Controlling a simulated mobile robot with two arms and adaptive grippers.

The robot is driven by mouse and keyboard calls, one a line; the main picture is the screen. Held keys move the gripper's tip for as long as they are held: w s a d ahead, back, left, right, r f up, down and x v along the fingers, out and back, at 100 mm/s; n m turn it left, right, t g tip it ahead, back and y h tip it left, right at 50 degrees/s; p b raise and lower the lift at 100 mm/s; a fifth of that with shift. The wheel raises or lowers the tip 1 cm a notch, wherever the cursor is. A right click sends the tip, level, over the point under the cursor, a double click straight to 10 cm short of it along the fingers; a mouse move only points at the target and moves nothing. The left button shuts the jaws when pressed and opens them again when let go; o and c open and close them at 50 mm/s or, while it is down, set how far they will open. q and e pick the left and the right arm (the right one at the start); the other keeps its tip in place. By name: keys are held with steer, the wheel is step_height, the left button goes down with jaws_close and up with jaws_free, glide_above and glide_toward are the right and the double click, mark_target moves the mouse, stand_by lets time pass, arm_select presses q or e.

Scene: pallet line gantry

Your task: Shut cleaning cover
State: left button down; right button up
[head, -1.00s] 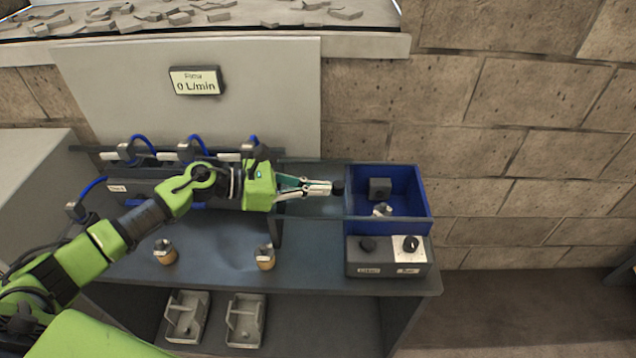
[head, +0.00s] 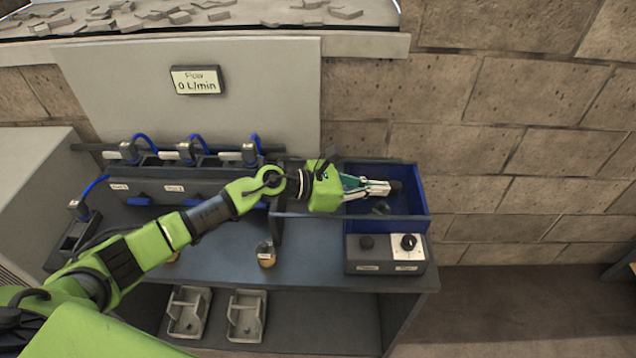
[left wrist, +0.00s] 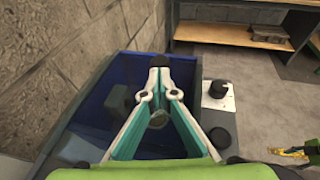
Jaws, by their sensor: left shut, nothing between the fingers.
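My left gripper (head: 388,188) is over the blue bin (head: 395,226) at the right end of the bench. Its fingers are shut with nothing between them and point right. The left wrist view shows the fingertips (left wrist: 158,64) meeting above the bin (left wrist: 92,72). A grey block (left wrist: 118,101) and a round metal piece (left wrist: 158,119) show inside it. I cannot make out the cleaning cover's edges clearly; the bin contents look dim, as if behind a tinted pane. My arm hides much of the bench left of the bin.
A control box (head: 385,255) with two knobs stands in front of the bin. Blue hoses and a manifold line the bench's back left. A brass fitting (head: 266,254) stands on the bench. Two grey trays (head: 246,316) lie on the shelf below. A stone wall stands behind.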

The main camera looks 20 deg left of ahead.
mark_target(393, 188)
arm_select(q)
steer(key=d, duration=0.2)
steer(key=w+d, duration=0.1)
steer(key=d, duration=0.1)
steer(key=shift+w, duration=0.1)
steer(key=shift+r, duration=0.1)
steer(key=shift+d, duration=0.1)
